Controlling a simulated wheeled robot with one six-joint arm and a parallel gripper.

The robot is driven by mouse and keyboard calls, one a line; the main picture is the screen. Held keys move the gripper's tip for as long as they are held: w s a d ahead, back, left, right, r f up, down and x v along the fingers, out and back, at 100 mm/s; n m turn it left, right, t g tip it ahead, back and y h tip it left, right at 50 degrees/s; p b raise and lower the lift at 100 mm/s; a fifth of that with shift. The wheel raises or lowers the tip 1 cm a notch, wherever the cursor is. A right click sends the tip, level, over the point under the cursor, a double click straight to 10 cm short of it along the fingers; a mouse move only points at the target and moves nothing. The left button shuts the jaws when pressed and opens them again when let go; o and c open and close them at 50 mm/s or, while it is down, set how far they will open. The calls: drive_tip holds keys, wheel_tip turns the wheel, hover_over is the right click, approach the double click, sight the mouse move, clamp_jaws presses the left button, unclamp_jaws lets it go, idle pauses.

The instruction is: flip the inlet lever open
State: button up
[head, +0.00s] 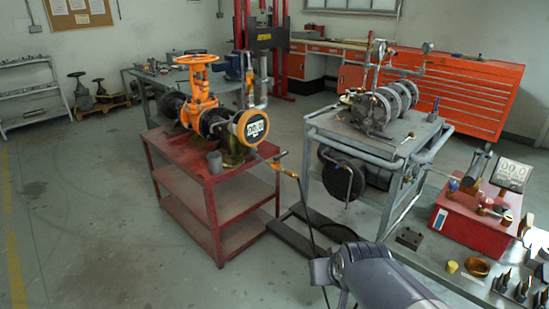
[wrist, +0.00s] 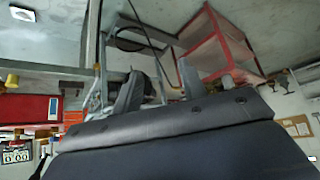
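An orange gate valve (head: 200,92) with a handwheel on top stands on the red cart (head: 210,179). A round orange-rimmed digital gauge (head: 253,127) faces me at its right end. A small lever with a yellow-orange part (head: 284,171) sticks out below and right of the gauge. An upright fitting (head: 250,72) stands behind the gauge. I cannot tell for certain which small part is the inlet lever. My gripper (wrist: 160,88) shows in the wrist view with two grey fingers apart and nothing seen between them. It is well away from the valve; its fingers are not visible in the head view.
A grey metal stand (head: 352,142) with a flanged pump assembly (head: 382,105) is right of the cart. A red box (head: 473,213) with a display is on the near-right bench (head: 418,262). The floor left of the cart is clear.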

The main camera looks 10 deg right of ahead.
drive_tip(key=w+d+f+n+g, duration=0.1)
drive_tip(key=w+d+n, duration=0.1)
drive_tip(key=d, duration=0.1)
drive_tip(key=w+d+f+n+g+y, duration=0.1)
drive_tip(key=w+d+f+n, duration=0.1)
drive_tip(key=w+d+n, duration=0.1)
drive_tip(key=w+d+f+n+g+y+b, duration=0.1)
drive_tip(key=w+d+f+n, duration=0.1)
drive_tip(key=d, duration=0.2)
drive_tip(key=shift+w+d+g, duration=0.3)
drive_tip(key=shift+d+g, duration=0.05)
drive_tip(key=shift+g, duration=0.05)
clamp_jaws()
drive_tip(key=shift+w+d+n+y, duration=0.1)
drive_tip(key=shift+d+n+y, duration=0.2)
drive_tip(key=shift+n, duration=0.2)
drive_tip(key=shift+w, duration=0.1)
